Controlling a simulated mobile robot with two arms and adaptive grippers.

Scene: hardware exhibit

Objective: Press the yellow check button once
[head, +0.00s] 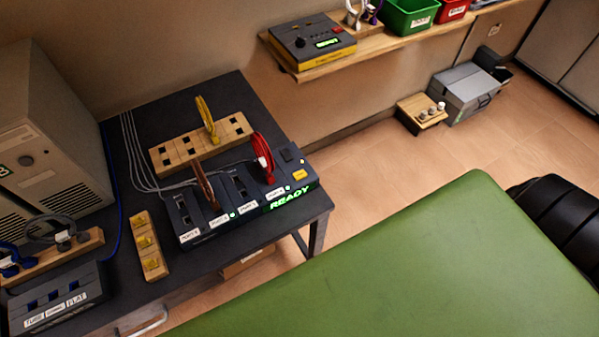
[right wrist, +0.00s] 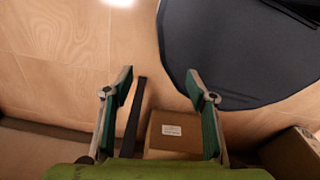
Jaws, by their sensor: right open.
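The yellow check button (head: 299,174) is on the top right part of a dark console (head: 230,224) on the black table. A green lit READY display (head: 291,198) is just below the button on the console's front. Nothing touches the button in the head view. My right gripper (right wrist: 160,88) is open and empty in the right wrist view, with tan floor and a cardboard box behind its fingers. The button does not show in that view. Neither gripper shows in the head view.
Red and brown cables stand in the console's ports, left of the button. A wooden block (head: 174,156) with a yellow cable is behind. The black table (head: 224,96) also holds a wooden strip (head: 139,221). A cardboard box (right wrist: 174,144) and dark rounded surface (right wrist: 235,50) show in the wrist view.

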